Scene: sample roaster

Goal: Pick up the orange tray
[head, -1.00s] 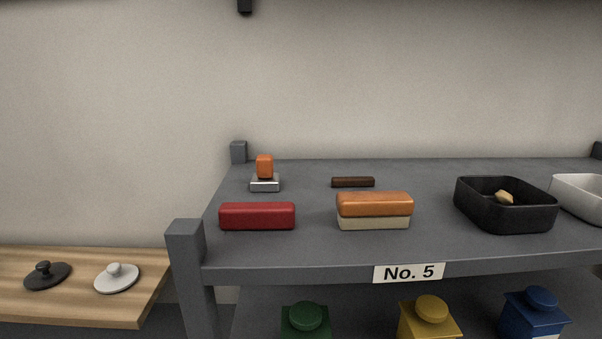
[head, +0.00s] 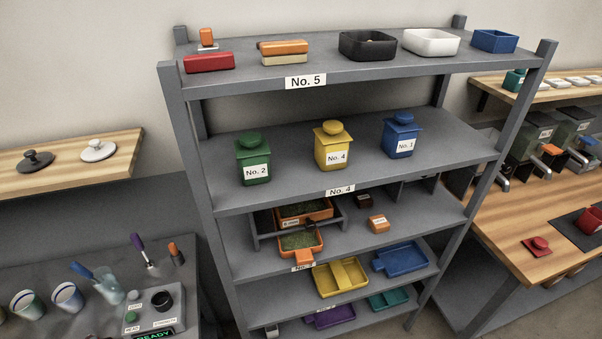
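Two orange trays show on the middle shelf of the grey rack, both holding green granular contents. The front orange tray (head: 304,256) has a tab sticking out toward the shelf's front edge. The rear orange tray (head: 322,215) sits behind it, next to a grey frame (head: 263,239), which partly hides it. A dark knob shows between the two trays. Neither of my grippers is in view.
A yellow tray (head: 341,277) and a blue tray (head: 402,258) lie on the shelf below. Green (head: 253,158), yellow (head: 332,145) and blue (head: 401,134) canisters stand on the shelf above. A wooden counter (head: 525,235) is at right, a grey bench (head: 60,258) at left.

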